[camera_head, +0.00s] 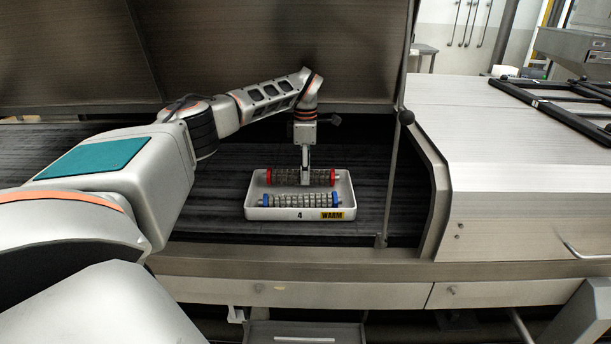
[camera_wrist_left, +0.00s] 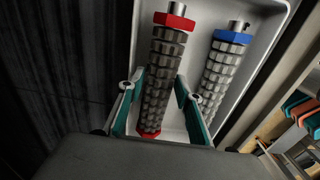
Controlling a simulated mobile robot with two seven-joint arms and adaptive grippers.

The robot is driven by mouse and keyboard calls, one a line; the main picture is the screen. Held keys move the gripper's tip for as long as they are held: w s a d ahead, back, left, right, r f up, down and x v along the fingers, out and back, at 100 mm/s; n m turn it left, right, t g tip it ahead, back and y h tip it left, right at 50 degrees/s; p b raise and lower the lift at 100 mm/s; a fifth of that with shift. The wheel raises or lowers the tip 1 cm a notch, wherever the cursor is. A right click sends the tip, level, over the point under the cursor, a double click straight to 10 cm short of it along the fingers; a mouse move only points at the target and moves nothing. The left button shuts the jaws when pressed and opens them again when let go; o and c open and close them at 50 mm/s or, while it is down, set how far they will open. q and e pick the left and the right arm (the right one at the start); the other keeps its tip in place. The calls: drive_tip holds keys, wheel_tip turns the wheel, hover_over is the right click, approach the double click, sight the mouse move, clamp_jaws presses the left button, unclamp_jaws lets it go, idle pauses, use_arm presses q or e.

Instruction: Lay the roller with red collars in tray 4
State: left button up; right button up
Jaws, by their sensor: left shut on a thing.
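The roller with red collars (camera_head: 285,177) lies lengthwise across the back half of the white tray 4 (camera_head: 270,214). My left gripper (camera_head: 305,180) points straight down and is shut on this roller near its middle. In the left wrist view the ribbed roller (camera_wrist_left: 160,75) runs between the two teal-backed fingers (camera_wrist_left: 158,88), with a red collar at each end. It is inside the tray's outline; I cannot tell whether it touches the floor. The tray's front wall carries the number 4 and a yellow WARM label. My right gripper is not in view.
A roller with blue collars (camera_head: 300,200) lies in the front half of the tray, beside the red one. The tray stands on a dark bed (camera_head: 370,190) under the raised metal hood (camera_head: 270,50). A thin prop rod (camera_head: 393,175) stands to the right.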

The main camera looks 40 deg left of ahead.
use_arm(q)
drive_tip(key=shift+f, duration=0.85)
drive_tip(key=shift+r, duration=0.1)
drive_tip(key=o, duration=1.1)
drive_tip(key=shift+f, duration=0.2)
drive_tip(key=shift+c, duration=0.2)
drive_tip(key=shift+r, duration=0.15)
wheel_tip(320, 180, up, 12)
